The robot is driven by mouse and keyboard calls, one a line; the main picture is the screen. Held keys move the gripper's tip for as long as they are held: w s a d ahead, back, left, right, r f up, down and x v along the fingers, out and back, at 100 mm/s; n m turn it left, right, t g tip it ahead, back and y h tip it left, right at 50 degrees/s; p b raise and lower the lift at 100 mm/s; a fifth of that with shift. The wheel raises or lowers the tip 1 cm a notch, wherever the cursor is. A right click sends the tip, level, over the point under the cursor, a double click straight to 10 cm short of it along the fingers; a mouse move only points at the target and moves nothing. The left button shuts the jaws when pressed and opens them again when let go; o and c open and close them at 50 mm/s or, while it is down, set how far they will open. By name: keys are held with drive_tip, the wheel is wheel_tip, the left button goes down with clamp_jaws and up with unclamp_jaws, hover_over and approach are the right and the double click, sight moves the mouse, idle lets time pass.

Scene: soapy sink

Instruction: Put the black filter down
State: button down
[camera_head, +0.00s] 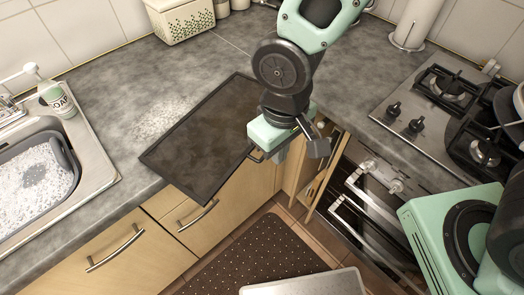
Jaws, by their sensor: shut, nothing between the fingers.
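The black filter (205,138) is a flat, dark rectangular panel with a thin rim. It lies on the grey countertop, with its near corner sticking out past the front edge above the drawers. My gripper (297,148) is just right of the filter's right side, near the counter's front edge. It is shut and holds nothing. The filter's right edge is close to the gripper in the picture; I cannot tell whether they touch. My arm and wrist hide part of the counter behind.
A sink with a grey tub (37,172) of suds and a soap bottle (57,98) are at left. A gas hob (420,117) is at right above an oven (370,205). A patterned box (181,19) stands at the back. Counter behind the filter is clear.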

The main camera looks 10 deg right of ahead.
sight(235, 139)
drive_tip(key=w+a+f+p, duration=0.2)
drive_tip(key=w+f, duration=0.1)
drive_tip(key=f, duration=0.6)
drive_tip(key=shift+a+f, duration=0.15)
drive_tip(key=shift+f, duration=0.2)
drive_tip(key=shift+w, duration=0.15)
drive_tip(key=w+a, duration=0.2)
drive_tip(key=w, duration=0.1)
drive_tip(key=w+a, duration=0.2)
drive_tip(key=w, duration=0.1)
drive_tip(key=w+a, duration=0.2)
drive_tip(key=w, duration=0.1)
drive_tip(key=shift+s, duration=0.1)
